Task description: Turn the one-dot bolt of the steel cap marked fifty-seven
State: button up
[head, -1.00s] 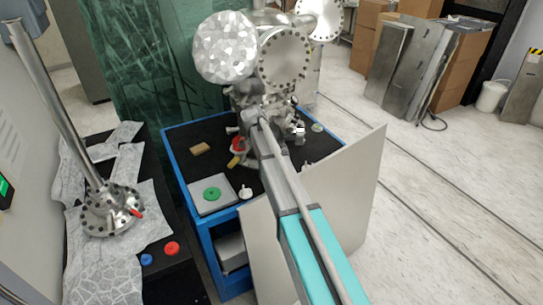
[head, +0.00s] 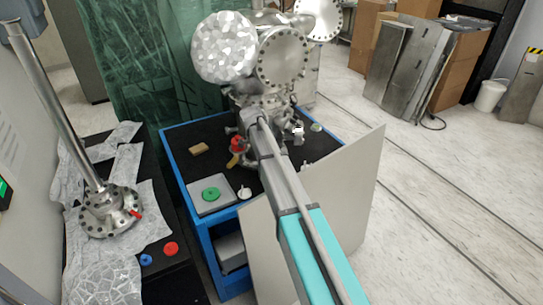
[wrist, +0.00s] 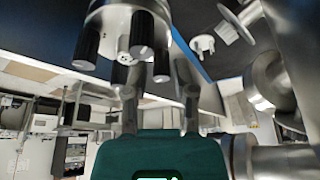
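A round steel cap (wrist: 112,16) with several black cylindrical bolts hanging from it fills the top of the wrist view. One bolt (wrist: 142,34) near its middle has a pale metal face. I cannot read the number or pick out the one-dot bolt with certainty. My gripper (wrist: 160,96) shows two blurred fingers standing apart below the cap, with nothing visible between them. The fingertips look close under the bolts, but I cannot tell whether they touch. In the head view my arm covers the gripper and the cap.
A steel vacuum chamber with a bolted flange (head: 283,57) and a foil-covered disc (head: 222,47) stands over the blue-framed cart (head: 203,229). A pale panel (head: 345,185) leans beside my arm. A tall steel column (head: 62,100) stands at left.

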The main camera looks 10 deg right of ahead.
jog(key=shift+s+d+r+n+p, duration=0.15)
jog(key=shift+r+n+p, duration=0.25)
jog(key=shift+r+p, duration=0.85)
jog(key=shift+s+n+y, duration=0.2)
jog(key=shift+n+y, duration=0.1)
jog(key=shift+n, duration=0.1)
jog(key=n, duration=0.1)
jog(key=s+n+t+y, duration=0.1)
jog(key=shift+d+f+n, duration=0.1)
jog(key=shift+d+n, duration=0.1)
jog(key=shift+n, duration=0.1)
jog(key=n, duration=0.1)
jog(key=s+n+t+y, duration=0.1)
jog(key=n, duration=0.1)
jog(key=shift+d+p, duration=0.2)
jog(key=shift+p, duration=0.2)
jog(key=s+d+r+n+t+y+p, duration=0.2)
jog(key=s+r+n+t+y, duration=0.3)
jog(key=n, duration=1.2)
jog(key=shift+s+d+r+t, duration=0.25)
jog(key=shift+s+r+t, duration=0.45)
jog(key=shift+r+t, duration=0.45)
jog(key=shift+f, duration=0.1)
jog(key=shift+b+x, duration=4.9)
jog(key=shift+x, duration=2)
